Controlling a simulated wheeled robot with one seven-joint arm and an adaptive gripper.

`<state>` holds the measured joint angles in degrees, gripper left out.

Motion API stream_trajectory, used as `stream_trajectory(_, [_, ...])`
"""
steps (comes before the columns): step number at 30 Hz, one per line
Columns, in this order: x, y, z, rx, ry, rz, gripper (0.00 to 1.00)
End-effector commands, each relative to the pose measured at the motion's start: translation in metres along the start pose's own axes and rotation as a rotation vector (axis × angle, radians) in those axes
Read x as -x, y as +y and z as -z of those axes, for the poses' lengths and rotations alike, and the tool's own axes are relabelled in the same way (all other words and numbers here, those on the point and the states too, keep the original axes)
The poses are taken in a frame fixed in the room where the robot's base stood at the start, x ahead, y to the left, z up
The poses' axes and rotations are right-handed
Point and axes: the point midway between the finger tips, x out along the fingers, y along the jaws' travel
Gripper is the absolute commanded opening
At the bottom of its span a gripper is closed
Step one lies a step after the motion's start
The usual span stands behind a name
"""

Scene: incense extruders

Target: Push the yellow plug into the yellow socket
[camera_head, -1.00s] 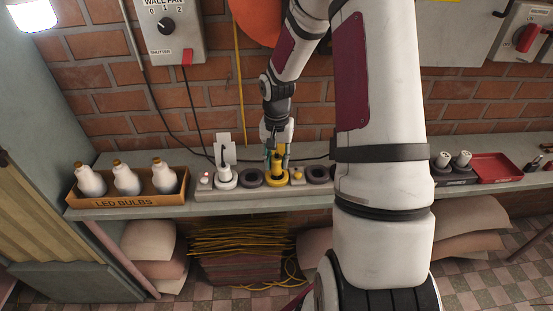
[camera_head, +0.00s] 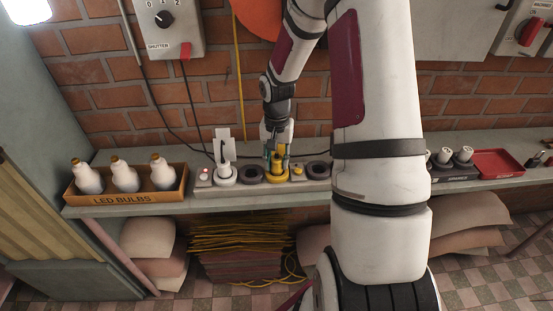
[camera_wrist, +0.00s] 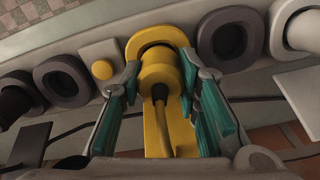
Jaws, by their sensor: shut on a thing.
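The yellow socket (camera_head: 277,178) is a round ring on a grey strip on the shelf; its rim shows in the wrist view (camera_wrist: 134,46). The yellow plug (camera_wrist: 158,73) is a stubby cylinder with a cord from its back and a flat yellow tag. My gripper (camera_wrist: 160,78) is shut on the plug, with a teal-padded finger on each side. The plug lines up with the ring's opening, and dark interior shows past its far edge. I cannot tell how deep it sits. In the head view my gripper (camera_head: 277,155) stands over the socket and partly hides the plug.
Dark sockets (camera_head: 250,174) (camera_head: 317,171) flank the yellow one. A small yellow button (camera_wrist: 102,69) sits beside it. A white plug (camera_head: 223,170) stands in a white socket to the left. A box of LED bulbs (camera_head: 127,198) is farther left; a red tray (camera_head: 497,164) is right.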

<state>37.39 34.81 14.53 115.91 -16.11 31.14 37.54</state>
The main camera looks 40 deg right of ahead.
Motion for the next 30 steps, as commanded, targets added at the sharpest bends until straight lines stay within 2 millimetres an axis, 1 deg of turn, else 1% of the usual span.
stream_trajectory(9, [-0.006, 0.0, 0.0, 0.0, 0.0, 0.0, 0.02])
stream_trajectory(10, [-0.006, 0.0, 0.0, 0.0, 0.0, 0.001, 0.32])
stream_trajectory(11, [-0.006, 0.0, 0.0, 0.0, 0.0, 0.001, 0.39])
stream_trajectory(12, [-0.006, 0.0, 0.0, 0.0, 0.0, 0.001, 0.48])
stream_trajectory(13, [-0.006, 0.0, 0.0, 0.0, 0.0, 0.001, 0.53])
stream_trajectory(23, [-0.005, 0.0, 0.0, -0.001, 0.001, 0.0, 0.53])
stream_trajectory(26, [0.002, 0.0, 0.001, -0.002, 0.002, 0.0, 0.53])
stream_trajectory(30, [0.025, 0.0, 0.002, -0.002, 0.005, 0.002, 0.53])
